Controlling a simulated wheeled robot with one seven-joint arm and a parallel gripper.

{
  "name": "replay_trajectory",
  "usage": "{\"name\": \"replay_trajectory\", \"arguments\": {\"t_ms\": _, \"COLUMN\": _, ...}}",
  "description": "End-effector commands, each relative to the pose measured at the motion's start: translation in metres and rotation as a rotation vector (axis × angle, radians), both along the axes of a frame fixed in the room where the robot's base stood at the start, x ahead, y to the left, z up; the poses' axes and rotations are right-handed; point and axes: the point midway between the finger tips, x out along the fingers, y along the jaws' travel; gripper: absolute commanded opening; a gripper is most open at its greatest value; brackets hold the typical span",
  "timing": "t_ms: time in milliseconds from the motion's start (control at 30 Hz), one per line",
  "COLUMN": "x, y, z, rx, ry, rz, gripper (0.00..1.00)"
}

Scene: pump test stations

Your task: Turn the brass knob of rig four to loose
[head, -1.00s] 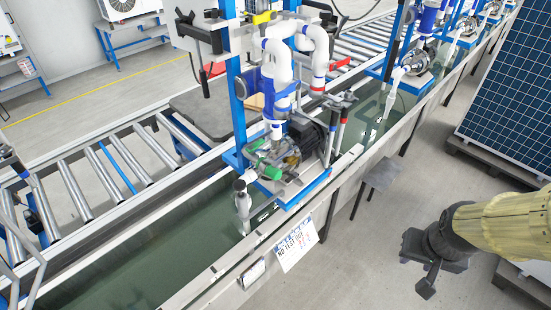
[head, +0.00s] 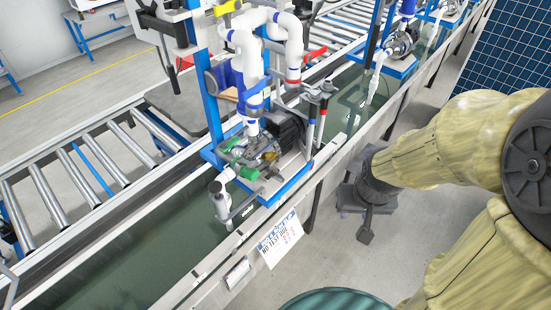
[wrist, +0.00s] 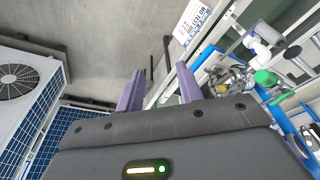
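The nearest pump station has a dark motor (head: 285,128) with brass-coloured fittings (head: 268,153) and green handles (head: 249,173) at its front. The brass knob is too small to pick out for sure among these fittings. No rig number is readable. In the wrist view the brass-coloured fittings (wrist: 236,82) and a green handle (wrist: 265,78) lie at the right. My gripper (head: 354,225) hangs over the floor to the right of the station, apart from it. In the wrist view my gripper (wrist: 160,70) shows two purple fingers spread apart with nothing between them.
A "NO TEST DUE" sign (head: 278,240) hangs on the front of the water trough (head: 120,255). White pipes (head: 247,60) and a blue post (head: 206,95) rise above the pump. A roller conveyor (head: 85,175) runs behind. A blue panel (head: 497,50) stands at the right.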

Motion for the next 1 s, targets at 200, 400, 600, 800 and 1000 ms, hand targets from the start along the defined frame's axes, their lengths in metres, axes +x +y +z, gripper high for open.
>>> {"name": "replay_trajectory", "arguments": {"t_ms": 200, "x": 0.005, "y": -0.001, "z": -0.005, "rx": -0.005, "ry": -0.013, "rz": 0.003, "gripper": 0.64}}
{"name": "replay_trajectory", "arguments": {"t_ms": 400, "x": 0.047, "y": -0.010, "z": -0.039, "rx": -0.045, "ry": -0.132, "rz": 0.052, "gripper": 0.71}}
{"name": "replay_trajectory", "arguments": {"t_ms": 600, "x": 0.122, "y": -0.018, "z": -0.085, "rx": -0.072, "ry": -0.359, "rz": 0.160, "gripper": 0.71}}
{"name": "replay_trajectory", "arguments": {"t_ms": 800, "x": 0.187, "y": -0.009, "z": -0.124, "rx": -0.033, "ry": -0.589, "rz": 0.293, "gripper": 0.71}}
{"name": "replay_trajectory", "arguments": {"t_ms": 1000, "x": 0.234, "y": 0.010, "z": -0.163, "rx": 0.077, "ry": -0.803, "rz": 0.431, "gripper": 0.71}}
